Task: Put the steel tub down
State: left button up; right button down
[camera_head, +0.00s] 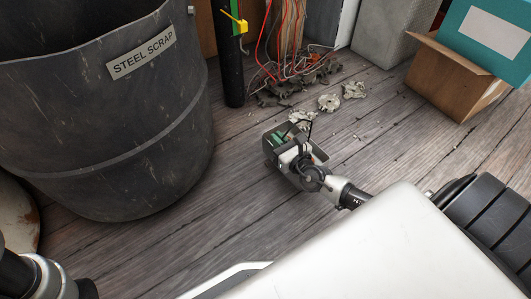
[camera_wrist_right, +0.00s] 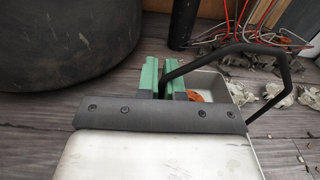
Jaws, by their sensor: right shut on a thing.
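My right gripper (camera_head: 283,141) is low over the wooden floor, to the right of the big dark scrap bin. In the right wrist view its green fingers (camera_wrist_right: 165,83) are shut at the black handle of the pale steel tub (camera_wrist_right: 210,87). The handle arches up and to the right. A small orange-brown piece lies in the tub. A dark bar hides much of the tub, and in the head view my gripper makes it hard to make out. I cannot tell whether its base touches the floor. My left gripper is out of view.
The dark bin (camera_head: 110,130) labelled STEEL SCRAP stands at the left. Red wires (camera_head: 285,45) and grey metal scraps (camera_head: 329,102) lie beyond my right gripper. A cardboard box (camera_head: 455,80) with a teal box (camera_head: 488,40) is at the upper right. Bare floor (camera_head: 400,135) lies right of the gripper.

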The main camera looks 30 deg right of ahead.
jog(key=w+a+f+b, duration=0.2)
jog(key=w+f+b, duration=0.1)
jog(key=f+b, duration=0.2)
jog(key=shift+a+f, duration=0.25)
jog(key=shift+f, duration=0.45)
jog(key=c, duration=1.3)
grip_release()
